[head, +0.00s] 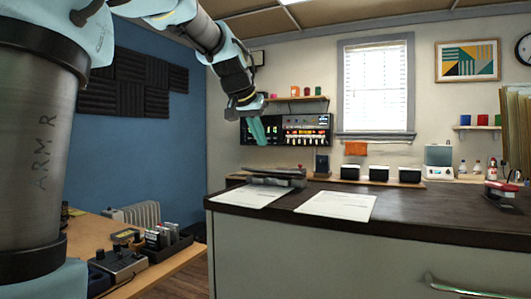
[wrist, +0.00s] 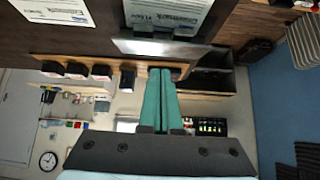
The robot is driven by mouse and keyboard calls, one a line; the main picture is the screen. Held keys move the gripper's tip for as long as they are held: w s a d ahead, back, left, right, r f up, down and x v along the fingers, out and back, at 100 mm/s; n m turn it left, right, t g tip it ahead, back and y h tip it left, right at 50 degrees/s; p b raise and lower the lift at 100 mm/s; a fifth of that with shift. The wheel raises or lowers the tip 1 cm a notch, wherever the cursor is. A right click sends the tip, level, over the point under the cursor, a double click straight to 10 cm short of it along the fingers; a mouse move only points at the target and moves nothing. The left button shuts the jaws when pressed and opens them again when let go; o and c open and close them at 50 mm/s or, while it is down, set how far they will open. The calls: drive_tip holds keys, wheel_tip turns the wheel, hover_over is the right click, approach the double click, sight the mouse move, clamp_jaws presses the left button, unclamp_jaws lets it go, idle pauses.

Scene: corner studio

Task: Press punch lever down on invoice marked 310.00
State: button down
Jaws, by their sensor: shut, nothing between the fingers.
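The hole punch (head: 275,176) sits on the dark counter top, a grey metal body with a flat lever. One white invoice (head: 250,196) lies with its far edge at the punch; whether it is inside the slot I cannot tell. A second invoice (head: 338,205) lies flat to its right, apart from the punch. The amounts are too small to read. My gripper (head: 258,132) is above and behind the punch, its green fingers together and empty. In the wrist view, the fingertips (wrist: 160,72) point toward the punch (wrist: 155,47) without visible contact.
Several black boxes (head: 379,174) stand in a row behind the counter. A red-topped device (head: 501,190) is at the counter's right end. A lower wooden desk with a black device (head: 122,262) is at left. The counter front and right are mostly clear.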

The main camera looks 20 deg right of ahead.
drive_tip(key=shift+v, duration=1.5)
drive_tip(key=shift+s, duration=0.1)
